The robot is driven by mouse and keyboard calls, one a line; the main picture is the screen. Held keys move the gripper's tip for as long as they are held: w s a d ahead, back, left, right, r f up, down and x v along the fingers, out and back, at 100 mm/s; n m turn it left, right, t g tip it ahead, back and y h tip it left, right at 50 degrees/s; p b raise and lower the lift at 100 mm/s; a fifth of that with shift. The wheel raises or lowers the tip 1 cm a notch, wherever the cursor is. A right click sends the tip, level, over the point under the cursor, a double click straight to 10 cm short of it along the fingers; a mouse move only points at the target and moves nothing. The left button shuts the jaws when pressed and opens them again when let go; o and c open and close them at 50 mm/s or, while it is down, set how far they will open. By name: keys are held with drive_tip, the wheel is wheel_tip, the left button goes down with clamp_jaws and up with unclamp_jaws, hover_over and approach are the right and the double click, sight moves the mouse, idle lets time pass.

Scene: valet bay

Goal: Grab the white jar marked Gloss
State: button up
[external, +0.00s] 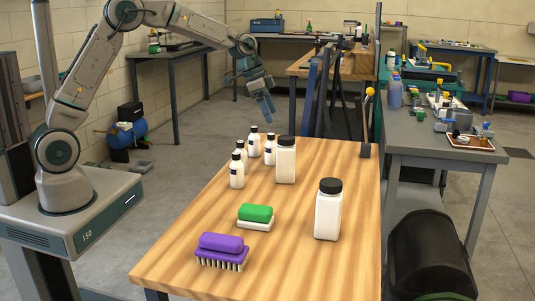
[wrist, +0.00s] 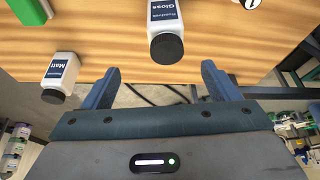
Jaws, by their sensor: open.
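The white jar marked Gloss (wrist: 164,12), with a black cap, shows upside down at the top middle of the wrist view. It appears to be the farther large white jar (external: 286,165) on the wooden table, standing upright. A second white jar (wrist: 60,72), marked Matt, is to its left in the wrist view; it appears to be the nearer large jar (external: 328,214). My gripper (external: 268,116) is open and empty, raised above and beyond the far jar. In the wrist view its fingers (wrist: 158,76) stand apart, on either side of the Gloss jar's line, not touching it.
Several small white bottles (external: 238,170) stand just left of the Gloss jar on the table (external: 200,278). A green sponge (external: 256,213) and a purple brush (external: 221,246) lie at the front left. A grey bench (external: 430,143) with tools stands to the right.

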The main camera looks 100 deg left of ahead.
sight(286, 148)
drive_tip(key=x, duration=0.4)
drive_tip(key=p+x, duration=0.1)
drive_tip(key=x, duration=0.4)
drive_tip(key=a+p+x, duration=0.1)
drive_tip(key=x, duration=0.4)
drive_tip(key=shift+a+f, duration=0.1)
drive_tip(key=c, duration=1.4)
